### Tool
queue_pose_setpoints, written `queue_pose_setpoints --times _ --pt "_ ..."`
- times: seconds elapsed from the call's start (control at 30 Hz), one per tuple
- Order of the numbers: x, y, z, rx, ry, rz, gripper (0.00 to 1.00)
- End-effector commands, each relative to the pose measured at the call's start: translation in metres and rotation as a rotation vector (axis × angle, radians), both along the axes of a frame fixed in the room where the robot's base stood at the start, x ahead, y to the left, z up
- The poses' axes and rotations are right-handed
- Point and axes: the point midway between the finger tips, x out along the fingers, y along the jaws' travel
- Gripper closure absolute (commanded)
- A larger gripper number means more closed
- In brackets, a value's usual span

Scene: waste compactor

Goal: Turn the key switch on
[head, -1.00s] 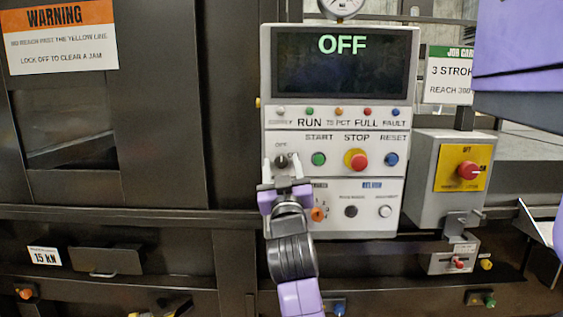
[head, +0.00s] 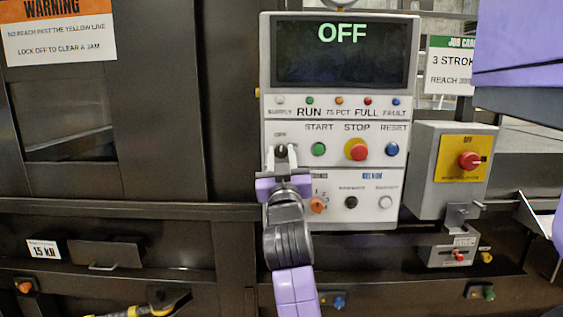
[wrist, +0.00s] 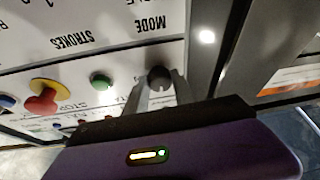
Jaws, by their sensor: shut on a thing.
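The key switch (head: 281,150) is a small dark knob under an OFF label, at the left of the grey control panel's button row. It also shows in the wrist view (wrist: 159,78) between the fingertips. My gripper (head: 281,159) reaches it from below and is shut on it, one grey finger on each side. The gripper also shows in the wrist view (wrist: 161,88). The display (head: 340,52) at the top of the panel reads OFF in green letters. The knob's exact turn angle is hard to make out.
To the right of the key switch are a green START button (head: 318,149), a red STOP button (head: 357,150) and a blue RESET button (head: 391,148). An orange selector (head: 317,205) sits below. A grey box with a red rotary switch (head: 469,160) stands at the right.

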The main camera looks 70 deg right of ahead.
Motion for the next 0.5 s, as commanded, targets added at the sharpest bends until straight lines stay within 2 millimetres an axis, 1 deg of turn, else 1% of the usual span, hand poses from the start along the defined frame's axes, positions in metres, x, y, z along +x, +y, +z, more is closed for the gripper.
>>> queue_pose_setpoints --times 0.03,0.1,0.5 --pt "0.0011 0.0014 -0.0055 0.005 -0.026 0.003 1.00" --pt "0.0016 0.0016 -0.0068 0.022 -0.064 0.004 1.00" --pt "0.0034 0.0027 -0.0079 0.141 -0.353 0.005 1.00"
